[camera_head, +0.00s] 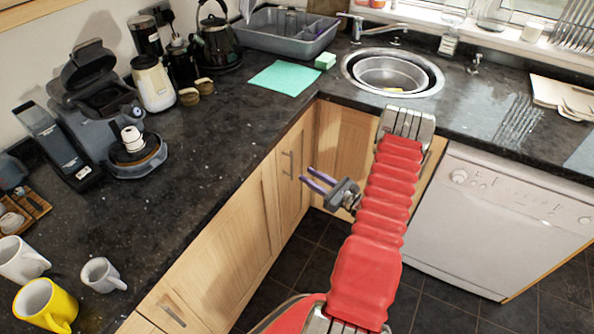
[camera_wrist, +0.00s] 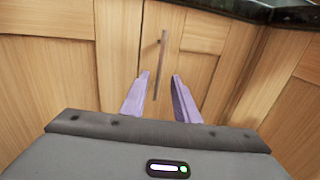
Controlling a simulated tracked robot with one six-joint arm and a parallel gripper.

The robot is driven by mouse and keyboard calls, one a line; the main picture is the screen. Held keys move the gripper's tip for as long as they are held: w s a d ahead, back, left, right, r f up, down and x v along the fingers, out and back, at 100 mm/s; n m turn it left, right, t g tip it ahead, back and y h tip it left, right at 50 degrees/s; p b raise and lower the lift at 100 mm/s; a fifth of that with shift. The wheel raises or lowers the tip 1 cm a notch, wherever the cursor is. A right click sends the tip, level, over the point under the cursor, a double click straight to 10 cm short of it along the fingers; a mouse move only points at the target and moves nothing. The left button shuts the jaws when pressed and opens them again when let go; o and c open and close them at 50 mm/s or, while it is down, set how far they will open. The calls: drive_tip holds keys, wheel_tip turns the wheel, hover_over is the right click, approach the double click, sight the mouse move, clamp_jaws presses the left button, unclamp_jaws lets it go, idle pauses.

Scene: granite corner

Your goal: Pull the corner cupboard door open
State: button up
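The corner cupboard door (camera_head: 292,175) is light wood and looks shut, below the dark worktop in the inner corner. Its upright metal bar handle (camera_head: 288,165) shows in the head view, just left of my gripper (camera_head: 311,182). In the wrist view the handle (camera_wrist: 160,62) stands ahead, between the lines of my two purple fingers, with its lower end near the left fingertip. My gripper (camera_wrist: 161,78) is open, with a clear gap between the fingers. I cannot tell whether the handle's lower end is inside the gap or just beyond it.
The dark worktop (camera_head: 215,150) overhangs the cupboards. A white dishwasher (camera_head: 500,225) stands to the right. A drawer handle (camera_head: 172,315) sits at lower left. The dark tiled floor (camera_head: 312,265) in front of the cupboards is clear.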

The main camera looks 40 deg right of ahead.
sight(292, 167)
drive_tip(key=shift+w+a, duration=0.2)
drive_tip(key=shift+w, duration=1.3)
drive_tip(key=shift+w+a, duration=0.2)
drive_tip(key=shift+w, duration=1.25)
drive_tip(key=shift+c, duration=0.5)
clamp_jaws()
drive_tip(key=shift+s+a, duration=0.1)
